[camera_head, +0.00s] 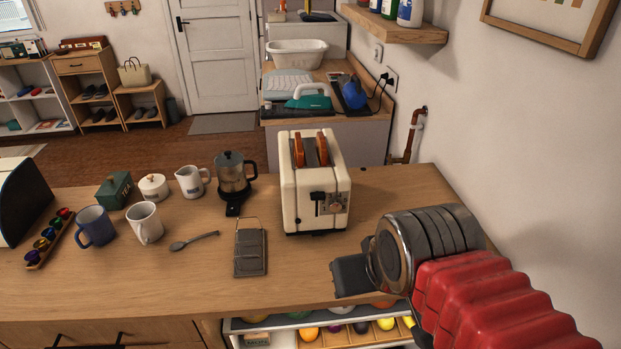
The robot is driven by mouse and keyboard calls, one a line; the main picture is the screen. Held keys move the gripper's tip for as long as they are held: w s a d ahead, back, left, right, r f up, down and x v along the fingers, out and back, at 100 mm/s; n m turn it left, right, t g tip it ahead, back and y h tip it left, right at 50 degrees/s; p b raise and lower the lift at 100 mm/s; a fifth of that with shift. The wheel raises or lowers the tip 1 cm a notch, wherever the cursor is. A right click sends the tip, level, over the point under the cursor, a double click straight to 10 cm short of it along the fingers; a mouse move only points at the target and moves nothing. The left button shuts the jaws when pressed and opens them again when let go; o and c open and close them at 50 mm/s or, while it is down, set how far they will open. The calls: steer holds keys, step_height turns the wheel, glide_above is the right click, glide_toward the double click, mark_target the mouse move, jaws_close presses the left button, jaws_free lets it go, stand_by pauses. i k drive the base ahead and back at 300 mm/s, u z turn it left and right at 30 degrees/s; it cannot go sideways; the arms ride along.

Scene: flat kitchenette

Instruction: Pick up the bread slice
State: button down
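Two orange-brown bread slices stand upright in the slots of a cream toaster, one on the left (298,150) and one on the right (322,149). Their tops stick out above the toaster (316,212); their lower parts are hidden inside it. The toaster stands on the wooden counter (210,285). My gripper (350,276) is at the counter's front right, in front of the toaster and to its right, apart from it and from the bread. It shows as a dark block, and I cannot make out two separate fingertips.
A grey grater-like tool (250,252) lies left of the toaster, near a spoon (194,241). The wall (520,130) is close on the right. Bare counter lies right of the toaster.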

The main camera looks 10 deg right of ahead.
mark_target(298, 141)
steer(key=k, duration=1.35)
steer(key=u, duration=0.35)
steer(key=i, duration=1.65)
steer(key=z, duration=0.5)
